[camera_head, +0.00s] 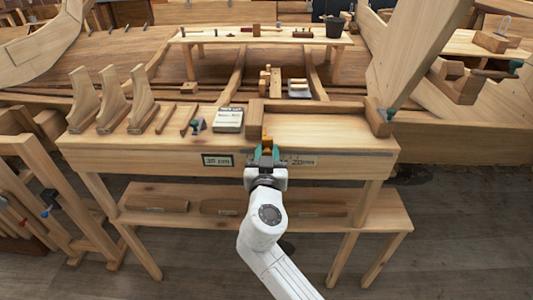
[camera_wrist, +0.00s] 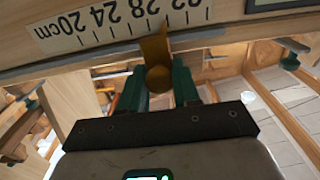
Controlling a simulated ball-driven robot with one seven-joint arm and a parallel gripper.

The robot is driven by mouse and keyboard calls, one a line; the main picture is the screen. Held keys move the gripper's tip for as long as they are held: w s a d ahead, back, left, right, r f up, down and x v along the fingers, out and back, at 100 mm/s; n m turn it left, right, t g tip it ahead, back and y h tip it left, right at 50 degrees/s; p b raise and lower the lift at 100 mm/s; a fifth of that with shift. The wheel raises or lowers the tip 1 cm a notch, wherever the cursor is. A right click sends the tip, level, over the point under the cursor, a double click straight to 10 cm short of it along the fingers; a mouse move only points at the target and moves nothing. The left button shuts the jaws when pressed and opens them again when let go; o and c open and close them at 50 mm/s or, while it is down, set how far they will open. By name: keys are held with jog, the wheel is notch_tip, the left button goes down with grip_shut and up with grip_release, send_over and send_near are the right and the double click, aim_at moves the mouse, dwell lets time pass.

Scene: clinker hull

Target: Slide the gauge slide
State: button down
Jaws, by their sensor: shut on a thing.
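The gauge slide (camera_head: 266,143) is a small brass-coloured piece on the front edge of the workbench (camera_head: 120,150). In the wrist view the gauge slide (camera_wrist: 155,48) stands upright against a pale number scale (camera_wrist: 100,22) and covers part of it, near the 28 and 32 marks. My gripper (camera_head: 265,155) reaches up to the bench front from below. In the wrist view my gripper (camera_wrist: 158,88) has its green fingers on either side of the slide's rounded knob and is shut on it. The fingers hide the exact contact.
A label plate (camera_head: 217,160) is on the bench front, left of my gripper. Wooden brackets (camera_head: 112,98), a white box (camera_head: 229,119) and a shallow wooden tray (camera_head: 320,106) are on the bench top. A lower shelf (camera_head: 240,220) lies beneath, near my arm.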

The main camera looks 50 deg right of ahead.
jog(key=s+d+p, duration=0.1)
jog(key=s+d, duration=0.5)
jog(key=s, duration=0.2)
jog(key=s+d+p, duration=0.1)
jog(key=s+d, duration=0.5)
jog(key=s, duration=0.2)
jog(key=s+d+p, duration=0.1)
jog(key=s+d, duration=0.6)
jog(key=s, duration=0.1)
jog(key=shift+s+r+p, duration=0.15)
jog(key=shift+s+p, duration=0.15)
jog(key=shift+p, duration=0.05)
jog(key=shift+s+d, duration=0.45)
jog(key=shift+s, duration=0.1)
jog(key=c, duration=1)
grip_release()
jog(key=shift+s+d, duration=0.1)
jog(key=shift+o, duration=0.4)
jog(key=b+v, duration=0.3)
jog(key=v, duration=0.7)
jog(key=shift+s+a+b, duration=0.2)
jog(key=shift+a+b, duration=0.1)
jog(key=shift+a, duration=0.05)
